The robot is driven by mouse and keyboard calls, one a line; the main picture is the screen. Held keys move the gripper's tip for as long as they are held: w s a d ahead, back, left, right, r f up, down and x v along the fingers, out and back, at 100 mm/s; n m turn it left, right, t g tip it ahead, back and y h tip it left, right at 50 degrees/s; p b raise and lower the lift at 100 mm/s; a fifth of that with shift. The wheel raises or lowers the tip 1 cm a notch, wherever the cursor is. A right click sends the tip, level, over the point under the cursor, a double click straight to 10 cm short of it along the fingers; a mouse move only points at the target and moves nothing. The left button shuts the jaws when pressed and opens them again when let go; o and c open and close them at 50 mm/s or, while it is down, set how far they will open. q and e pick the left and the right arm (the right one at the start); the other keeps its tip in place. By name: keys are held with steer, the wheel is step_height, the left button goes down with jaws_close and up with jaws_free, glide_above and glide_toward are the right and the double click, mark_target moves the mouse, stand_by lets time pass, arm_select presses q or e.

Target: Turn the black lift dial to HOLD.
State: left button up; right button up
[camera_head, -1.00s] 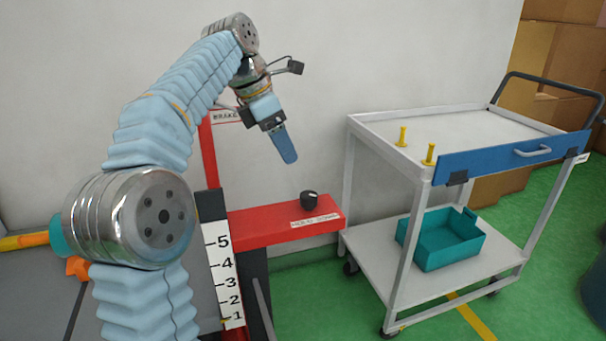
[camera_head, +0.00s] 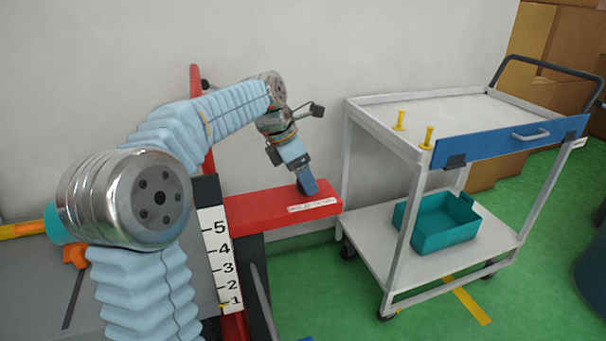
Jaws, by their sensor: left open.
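The black lift dial (camera_head: 300,188) is on top of the red bracket arm (camera_head: 265,208), near its right end. Most of the dial is hidden behind my left gripper (camera_head: 308,187), so its pointing direction cannot be read. The gripper points down, its blue fingers right at the dial. The jaws are open; whether they touch the dial or straddle it cannot be told. A white label (camera_head: 314,205) is on the front of the bracket below the dial, its words too small to read surely. My right gripper is not in view.
A numbered height scale (camera_head: 219,260) stands left of the bracket. To the right is a white trolley (camera_head: 375,106) with yellow pegs (camera_head: 428,137) on top, a blue front panel and a teal bin (camera_head: 440,238) on its lower shelf. A wall is close behind.

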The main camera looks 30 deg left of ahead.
arm_select(q)
steer(key=c, duration=1)
steer(key=shift+c, duration=0.2)
